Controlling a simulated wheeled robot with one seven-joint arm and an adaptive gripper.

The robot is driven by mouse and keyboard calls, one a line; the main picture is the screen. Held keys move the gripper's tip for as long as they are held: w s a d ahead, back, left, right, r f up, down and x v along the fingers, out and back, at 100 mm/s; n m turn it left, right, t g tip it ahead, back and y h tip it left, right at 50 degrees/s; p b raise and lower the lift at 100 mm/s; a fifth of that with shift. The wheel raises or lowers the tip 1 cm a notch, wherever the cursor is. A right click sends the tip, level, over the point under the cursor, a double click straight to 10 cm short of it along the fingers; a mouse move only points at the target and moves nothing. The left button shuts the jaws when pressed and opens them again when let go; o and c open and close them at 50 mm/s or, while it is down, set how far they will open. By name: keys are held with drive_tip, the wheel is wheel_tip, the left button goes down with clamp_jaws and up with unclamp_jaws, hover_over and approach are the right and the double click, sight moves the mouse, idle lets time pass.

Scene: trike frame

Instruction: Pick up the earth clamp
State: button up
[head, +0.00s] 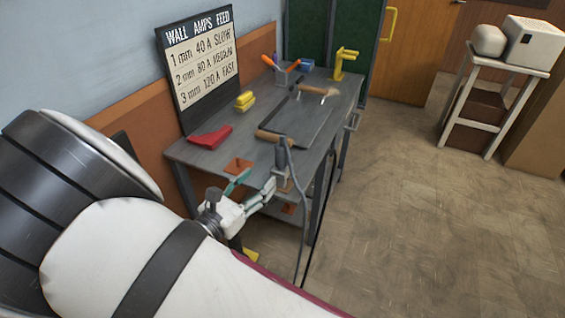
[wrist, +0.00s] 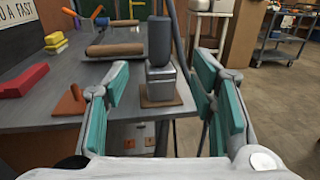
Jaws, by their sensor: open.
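The thing I take to be the earth clamp is a grey metal block with a dark rounded upright grip (head: 281,157), standing on a small copper-brown plate at the table's near edge. In the wrist view the clamp (wrist: 160,75) stands upright in the middle of the picture, framed by my fingers. My gripper (head: 257,180) is open, with teal pads on both fingers, and is empty. In the wrist view my gripper (wrist: 160,84) has one finger to each side of the clamp, with visible gaps. Whether the fingertips reach around it is unclear.
The grey table (head: 210,152) also holds a copper plate with a stub (wrist: 71,103), a red object (head: 211,137), yellow blocks (head: 245,100) and a brown-handled tool (head: 318,91). A dark cable (head: 303,210) hangs over the table's edge beside the clamp. The floor to the right is open.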

sight(278, 160)
drive_tip(key=b+x, duration=0.1)
drive_tip(key=x, duration=1)
drive_tip(key=shift+w+r, duration=0.1)
drive_tip(key=shift+w, duration=0.1)
drive_tip(key=shift+c, duration=0.5)
clamp_jaws()
